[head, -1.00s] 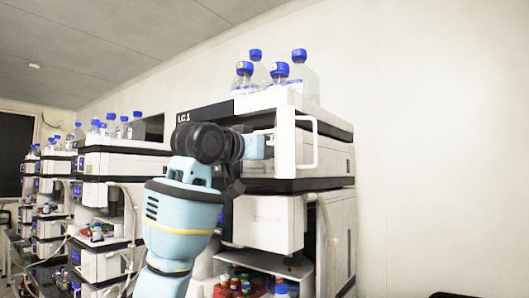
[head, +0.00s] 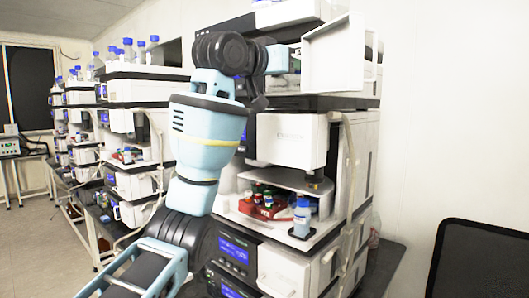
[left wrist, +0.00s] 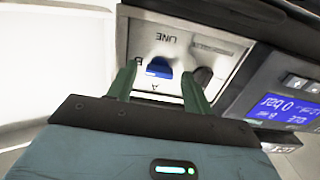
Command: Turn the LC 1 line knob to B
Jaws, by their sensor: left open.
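The line knob (left wrist: 158,68) is a small blue knob on a white panel in the left wrist view. The word LINE appears upside down above it, with a B mark to its left and an A mark below. My left gripper (left wrist: 157,88) is open, its two green fingers on either side of the knob. I cannot tell whether they touch it. The knob's exact pointing is unclear. In the head view my left arm reaches up to the LC 1 stack (head: 300,140), and the fingers are hidden there. My right gripper is not in view.
An opened white door (head: 333,55) stands out from the stack beside my wrist. Below are a shelf with a red vial rack (head: 262,208) and a blue-capped bottle (head: 302,215). A dark knob (left wrist: 203,77) and a blue display (left wrist: 284,108) sit near the line knob. A black screen (head: 485,260) stands right.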

